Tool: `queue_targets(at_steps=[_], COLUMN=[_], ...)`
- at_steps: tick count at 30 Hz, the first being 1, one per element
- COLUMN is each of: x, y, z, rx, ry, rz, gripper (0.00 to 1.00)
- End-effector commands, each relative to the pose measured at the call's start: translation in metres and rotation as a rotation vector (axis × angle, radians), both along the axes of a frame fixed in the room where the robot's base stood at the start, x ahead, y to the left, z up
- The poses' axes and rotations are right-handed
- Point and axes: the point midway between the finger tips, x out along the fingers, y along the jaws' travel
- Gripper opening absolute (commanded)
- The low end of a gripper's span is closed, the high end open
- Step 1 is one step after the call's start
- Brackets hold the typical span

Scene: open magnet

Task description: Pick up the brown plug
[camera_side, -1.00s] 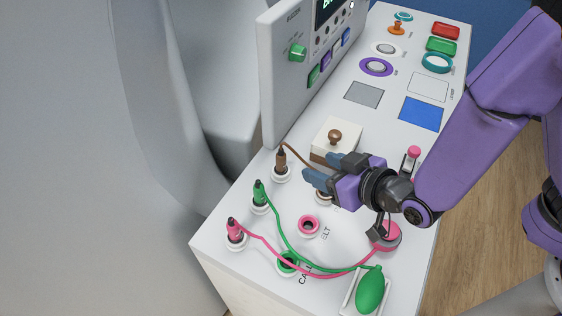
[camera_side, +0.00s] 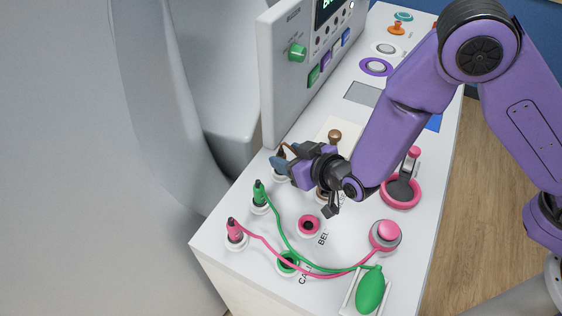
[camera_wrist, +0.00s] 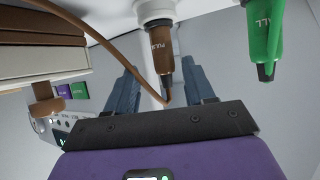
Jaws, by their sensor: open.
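The brown plug (camera_wrist: 162,52) stands in its white holder with a brown cable running off it. In the wrist view it shows between the two blue-grey fingers of my gripper (camera_wrist: 165,85), nearer the right finger. The fingers are apart, and I see no clear contact with the plug. In the side view my gripper (camera_side: 280,164) is at the plug's place at the left edge of the white panel, and it hides most of the plug. The green plug (camera_side: 259,190) and the pink plug (camera_side: 235,228) stand in holders nearer the front.
The green plug also shows close to the right in the wrist view (camera_wrist: 265,35). A brown-knobbed box (camera_side: 335,137) is just behind my gripper. An upright control panel (camera_side: 277,90) rises behind it. Green and pink cables cross the front.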

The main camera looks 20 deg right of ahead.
Motion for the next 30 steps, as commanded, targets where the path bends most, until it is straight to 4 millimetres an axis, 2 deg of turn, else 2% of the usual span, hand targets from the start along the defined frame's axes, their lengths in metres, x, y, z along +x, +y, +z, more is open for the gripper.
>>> queue_targets(at_steps=[10, 20, 25, 30], x=[0.030, 0.034, 0.034, 0.034], y=[0.019, 0.020, 0.020, 0.021], z=[-0.019, -0.022, -0.022, -0.021], rx=[0.002, 0.000, 0.000, 0.001], ry=[0.000, 0.000, 0.000, -0.001], rz=[-0.002, 0.001, 0.001, 0.001], gripper=[0.53, 0.53, 0.01, 0.00])
